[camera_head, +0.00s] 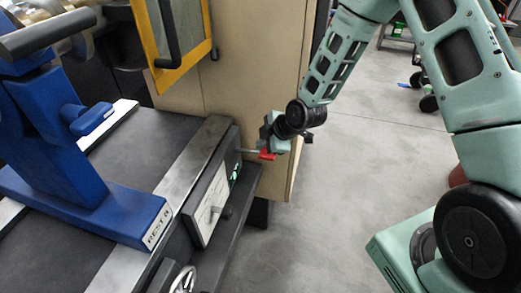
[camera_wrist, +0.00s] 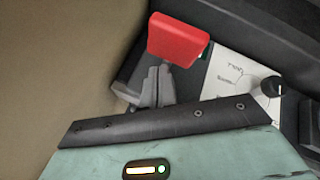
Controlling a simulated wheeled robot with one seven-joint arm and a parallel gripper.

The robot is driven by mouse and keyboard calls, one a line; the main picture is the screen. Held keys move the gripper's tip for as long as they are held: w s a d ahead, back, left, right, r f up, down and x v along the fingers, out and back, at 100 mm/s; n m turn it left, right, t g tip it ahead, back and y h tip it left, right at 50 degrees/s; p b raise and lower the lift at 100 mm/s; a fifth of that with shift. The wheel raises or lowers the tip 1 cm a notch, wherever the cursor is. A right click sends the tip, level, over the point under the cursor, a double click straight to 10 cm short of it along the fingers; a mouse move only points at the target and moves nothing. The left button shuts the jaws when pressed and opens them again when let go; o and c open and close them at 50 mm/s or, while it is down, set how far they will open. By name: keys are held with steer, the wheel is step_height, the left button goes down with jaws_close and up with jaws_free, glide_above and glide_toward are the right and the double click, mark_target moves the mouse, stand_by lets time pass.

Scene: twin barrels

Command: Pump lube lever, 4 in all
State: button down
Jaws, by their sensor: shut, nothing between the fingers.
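The lube lever has a red handle (camera_head: 266,155) on a thin metal rod (camera_head: 247,151) that sticks out from the end of the machine bed. In the wrist view the red handle (camera_wrist: 178,40) is a large red block just beyond my fingertips. My gripper (camera_head: 268,144) is at the handle in the head view, close to it or touching it. In the wrist view the grey fingers of my gripper (camera_wrist: 157,78) are together and empty, partly behind the red block. Whether they touch the handle cannot be told.
A white panel (camera_head: 210,205) with a black knob is on the machine's end face. A blue machine part (camera_head: 85,190) stands on the dark bed at left. A wooden cabinet (camera_head: 255,70) is close behind my gripper.

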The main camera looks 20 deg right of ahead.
mark_target(260, 151)
steer(key=shift+s+d+f+b, duration=0.1)
steer(key=shift+f+b, duration=0.4)
steer(key=shift+f, duration=0.15)
steer(key=shift+s+d+f+b, duration=0.1)
steer(key=shift+f+b, duration=0.4)
steer(key=shift+f, duration=0.15)
stand_by(1.5)
steer(key=shift+w+a+r+p, duration=0.15)
steer(key=shift+r+p, duration=0.45)
steer(key=shift+r, duration=0.35)
steer(key=shift+w+a+r+p, duration=0.1)
steer(key=shift+r+p, duration=0.5)
steer(key=shift+r, duration=0.35)
steer(key=shift+w+a+r+p, duration=0.1)
steer(key=shift+a+r+p, duration=0.05)
steer(key=shift+r+p, duration=0.9)
steer(key=shift+w+a+r+p, duration=0.15)
steer(key=shift+r+p, duration=0.45)
steer(key=shift+r, duration=0.8)
